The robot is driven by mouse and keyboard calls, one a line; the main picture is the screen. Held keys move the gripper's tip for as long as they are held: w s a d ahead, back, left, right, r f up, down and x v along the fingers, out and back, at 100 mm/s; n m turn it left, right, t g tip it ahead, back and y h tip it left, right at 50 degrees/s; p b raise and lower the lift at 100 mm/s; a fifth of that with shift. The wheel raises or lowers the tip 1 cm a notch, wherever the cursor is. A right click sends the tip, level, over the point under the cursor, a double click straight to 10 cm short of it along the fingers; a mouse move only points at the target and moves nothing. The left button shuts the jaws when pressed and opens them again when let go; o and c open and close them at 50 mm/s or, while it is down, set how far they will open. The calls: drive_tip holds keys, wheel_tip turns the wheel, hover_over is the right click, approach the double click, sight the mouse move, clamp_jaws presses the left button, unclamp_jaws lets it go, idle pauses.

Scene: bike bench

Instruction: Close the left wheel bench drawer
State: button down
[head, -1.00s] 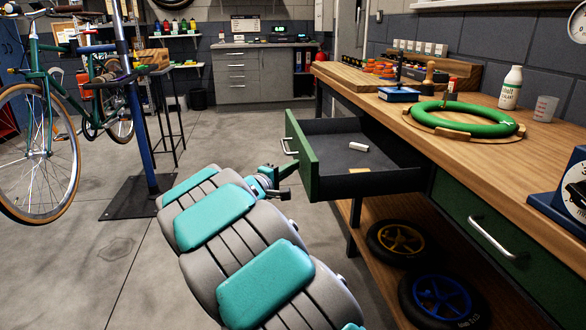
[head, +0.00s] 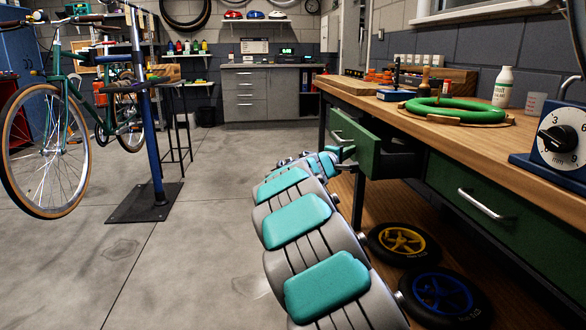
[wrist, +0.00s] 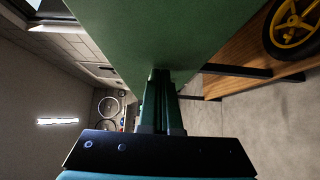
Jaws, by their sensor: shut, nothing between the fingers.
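The left wheel bench drawer (head: 356,140) has a green front with a metal handle and stands partly open from the workbench. In the head view my gripper (head: 346,152) is at the lower part of the drawer's green front, its tip partly hidden by my arm. In the wrist view the green front (wrist: 165,35) fills the upper middle, and my gripper (wrist: 160,75) is shut with its fingertips at that surface. The fingers look to be touching it. Nothing is between them.
The wooden bench top (head: 480,130) carries a green tyre (head: 455,110) and a blue dial box (head: 560,140). A second green drawer (head: 480,200) is shut at the right. Wheels (head: 440,292) lie on the lower shelf. Open floor (head: 190,250) is at the left.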

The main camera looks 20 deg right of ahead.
sight(387, 155)
drive_tip(key=s+d+b, duration=0.1)
drive_tip(key=d, duration=0.3)
drive_tip(key=s+d+b, duration=0.1)
drive_tip(key=d+b, duration=0.1)
drive_tip(key=d, duration=0.3)
drive_tip(key=s+d+b, duration=0.2)
drive_tip(key=d, duration=0.3)
drive_tip(key=shift+f, duration=0.15)
drive_tip(key=shift+s+d+r, duration=0.1)
drive_tip(key=shift+d+r, duration=0.1)
drive_tip(key=shift+d, duration=0.25)
drive_tip(key=shift+s, duration=0.1)
drive_tip(key=shift+b, duration=0.3)
drive_tip(key=shift+s+a, duration=0.45)
drive_tip(key=shift+w+a+b+v, duration=0.1)
drive_tip(key=shift+b+v, duration=0.05)
drive_tip(key=shift+v, duration=0.95)
drive_tip(key=shift+w+a+b+v, duration=0.1)
drive_tip(key=shift+w+b+v, duration=0.1)
drive_tip(key=shift+v, duration=0.9)
drive_tip(key=shift+w+b+v, duration=0.1)
drive_tip(key=shift+b+v, duration=0.05)
drive_tip(key=shift+v, duration=0.95)
drive_tip(key=shift+s, duration=0.15)
